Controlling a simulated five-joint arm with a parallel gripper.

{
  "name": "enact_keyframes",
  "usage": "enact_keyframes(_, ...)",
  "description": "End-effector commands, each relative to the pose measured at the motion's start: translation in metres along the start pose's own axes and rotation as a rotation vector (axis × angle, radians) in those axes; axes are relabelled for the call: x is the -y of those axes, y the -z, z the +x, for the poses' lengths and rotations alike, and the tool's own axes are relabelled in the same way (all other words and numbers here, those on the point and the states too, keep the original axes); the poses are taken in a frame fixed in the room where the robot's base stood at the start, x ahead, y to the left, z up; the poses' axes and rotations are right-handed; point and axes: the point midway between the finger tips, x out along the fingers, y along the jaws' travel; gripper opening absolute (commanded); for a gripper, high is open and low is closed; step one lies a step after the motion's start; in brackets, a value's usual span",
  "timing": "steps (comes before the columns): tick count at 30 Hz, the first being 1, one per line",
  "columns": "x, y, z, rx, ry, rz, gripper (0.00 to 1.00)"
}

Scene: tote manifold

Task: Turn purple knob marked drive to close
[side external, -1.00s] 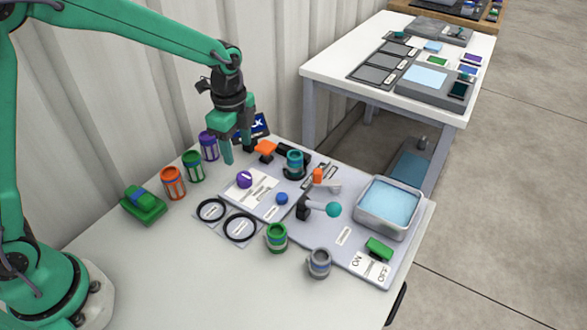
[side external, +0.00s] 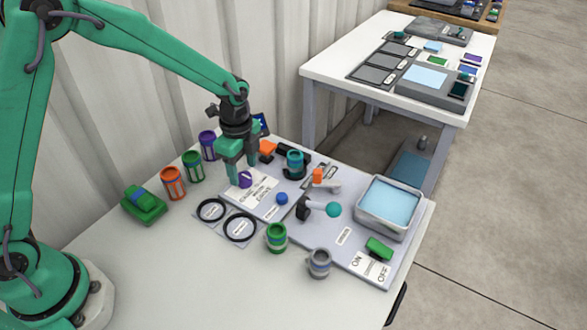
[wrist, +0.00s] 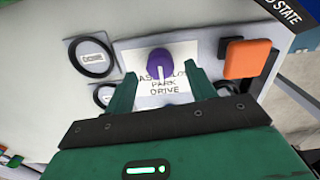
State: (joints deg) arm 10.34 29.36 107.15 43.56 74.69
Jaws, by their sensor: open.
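The purple knob (side external: 245,180) sits on a white label plate at the left of the grey panel. In the wrist view the purple knob (wrist: 160,61) has a pale pointer line aimed down toward the printed words, the lowest of which reads DRIVE; the upper words are partly hidden behind the knob. My gripper (side external: 241,178) is low over the knob in the side view. In the wrist view my gripper (wrist: 160,88) is open, its green fingertips on either side of the knob and slightly nearer the camera, with gaps to it.
An orange block (wrist: 248,58) stands close to the right finger. Black rings (side external: 240,227) lie in front of the label plate. A blue knob (side external: 282,198), a teal-ended lever (side external: 333,209) and a tray of blue (side external: 390,203) are to the right. Several cups stand around the panel.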

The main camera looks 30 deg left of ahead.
Motion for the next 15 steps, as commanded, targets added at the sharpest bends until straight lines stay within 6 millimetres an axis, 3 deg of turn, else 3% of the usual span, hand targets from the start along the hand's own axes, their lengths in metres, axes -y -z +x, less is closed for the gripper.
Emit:
enact_keyframes(6, 0.0, 0.0, 0.017, 0.0, 0.001, 0.0, 0.55)
enact_keyframes(15, 0.0, 0.0, 0.02, 0.0, 0.001, 0.0, 0.55)
